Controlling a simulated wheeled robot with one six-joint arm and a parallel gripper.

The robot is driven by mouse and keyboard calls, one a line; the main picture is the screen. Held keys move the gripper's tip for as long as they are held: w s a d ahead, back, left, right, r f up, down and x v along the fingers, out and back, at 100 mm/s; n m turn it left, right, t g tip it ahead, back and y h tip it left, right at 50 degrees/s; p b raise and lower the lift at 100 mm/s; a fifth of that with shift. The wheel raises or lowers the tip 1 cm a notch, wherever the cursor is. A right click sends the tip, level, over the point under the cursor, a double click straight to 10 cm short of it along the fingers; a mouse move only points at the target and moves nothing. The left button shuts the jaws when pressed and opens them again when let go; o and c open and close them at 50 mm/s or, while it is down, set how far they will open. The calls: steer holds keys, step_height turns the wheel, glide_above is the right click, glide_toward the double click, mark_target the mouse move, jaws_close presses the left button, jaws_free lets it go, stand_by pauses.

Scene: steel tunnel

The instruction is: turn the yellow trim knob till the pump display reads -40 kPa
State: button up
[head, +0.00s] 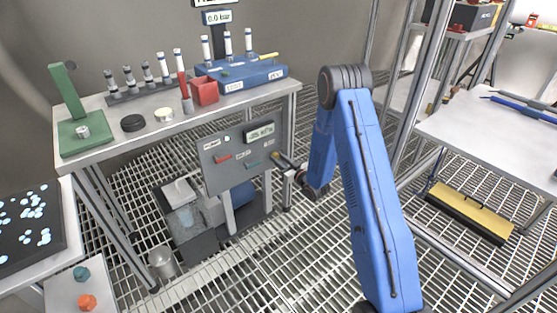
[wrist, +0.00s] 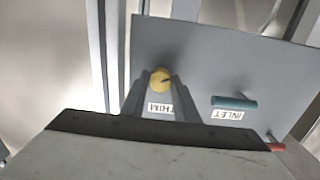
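The yellow trim knob (wrist: 160,78) is on the grey pump panel (wrist: 215,50), above the TRIM label (wrist: 160,107) in the wrist view. My gripper (wrist: 161,84) points at the panel with its fingertips at the knob, one at each side. I cannot tell whether they touch it. In the head view my gripper (head: 281,159) is at the panel's right edge, and the knob (head: 275,154) shows just beyond it. The pump display (head: 260,132) is at the panel's upper right. Its digits are too small to read.
A teal INLET handle (wrist: 234,102) is close beside the knob. A red handle (head: 222,158) is further left on the panel. A bench (head: 130,135) with tubes and a red bin (head: 205,90) stands behind.

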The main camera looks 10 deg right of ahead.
steer(key=shift+n, duration=0.4)
steer(key=n, duration=1)
steer(key=shift+n, duration=1.9)
steer(key=o, duration=1.1)
steer(key=shift+c, duration=0.2)
steer(key=shift+s, duration=0.1)
